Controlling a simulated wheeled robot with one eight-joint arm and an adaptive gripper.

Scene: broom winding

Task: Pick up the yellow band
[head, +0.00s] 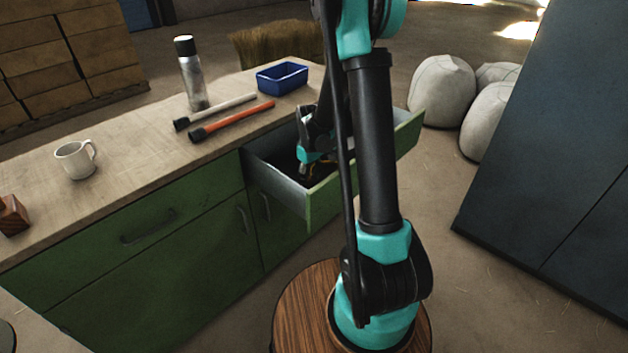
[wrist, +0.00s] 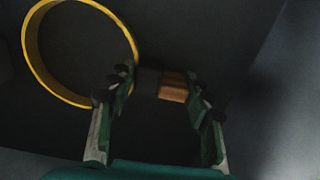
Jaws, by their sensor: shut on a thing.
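The yellow band (wrist: 52,85) is a ring at the upper left of the wrist view. Its lower right edge passes behind my left finger, and I cannot tell whether they touch. My gripper (wrist: 160,90) has a small block, part dark and part brown (wrist: 173,88), between its fingertips, and it is shut on this block. The band is outside the fingers, not between them. In the head view my gripper (head: 304,168) reaches down into the open drawer (head: 280,184). A thin orange-yellow bit of the band (head: 315,164) shows beside it.
The drawer walls stand close around my gripper. On the worktop (head: 130,145) lie a red stick (head: 232,121) and a pale stick (head: 215,111), with a blue tray (head: 282,78), a steel bottle (head: 190,75) and a white mug (head: 76,160). A dark cabinet (head: 560,150) stands at right.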

